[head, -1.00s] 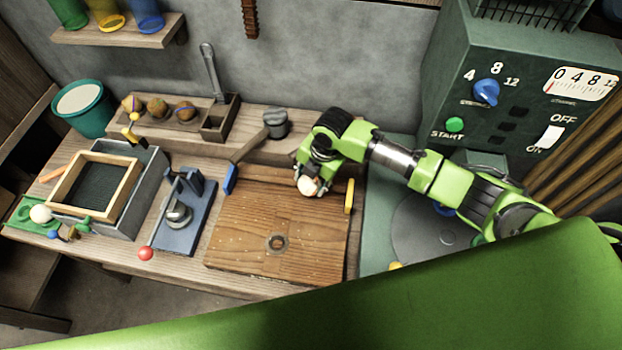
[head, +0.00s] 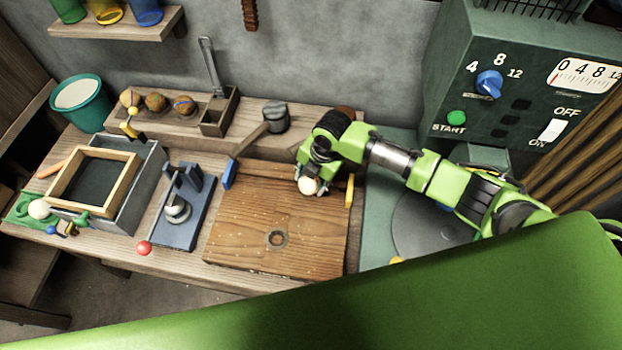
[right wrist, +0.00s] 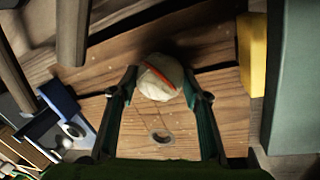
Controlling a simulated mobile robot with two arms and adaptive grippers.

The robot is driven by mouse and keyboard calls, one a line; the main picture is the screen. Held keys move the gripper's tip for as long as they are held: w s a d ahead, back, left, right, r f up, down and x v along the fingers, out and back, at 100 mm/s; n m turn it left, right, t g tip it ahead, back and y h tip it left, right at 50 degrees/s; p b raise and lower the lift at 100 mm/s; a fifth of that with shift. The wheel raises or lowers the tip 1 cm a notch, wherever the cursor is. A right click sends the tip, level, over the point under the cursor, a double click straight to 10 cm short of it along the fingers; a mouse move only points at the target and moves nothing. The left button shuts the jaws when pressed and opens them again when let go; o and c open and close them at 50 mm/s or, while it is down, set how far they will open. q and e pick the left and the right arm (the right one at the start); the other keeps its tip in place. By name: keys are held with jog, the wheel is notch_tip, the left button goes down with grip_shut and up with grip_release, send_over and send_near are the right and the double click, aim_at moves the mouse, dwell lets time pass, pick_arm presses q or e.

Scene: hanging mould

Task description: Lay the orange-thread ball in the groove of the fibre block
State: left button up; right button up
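The pale ball with an orange thread (right wrist: 160,78) is between the fingertips of my right gripper (right wrist: 160,72), which appears shut on it. In the head view the ball (head: 309,186) shows below the gripper, at the far right part of the speckled wooden block (head: 240,225). In the right wrist view a dark groove-like line crosses this wood (right wrist: 225,70) behind the ball. I cannot tell whether the ball touches the wood or hangs just above it. The name fibre block is not marked on anything. My left gripper is not in view.
A yellow piece (head: 350,191) stands at the block's right edge. A blue press (head: 183,215), a framed tray (head: 95,182) and a rack with several balls (head: 155,104) are further left.

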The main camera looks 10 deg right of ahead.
jog(key=o, duration=0.5)
jog(key=v, duration=1.2)
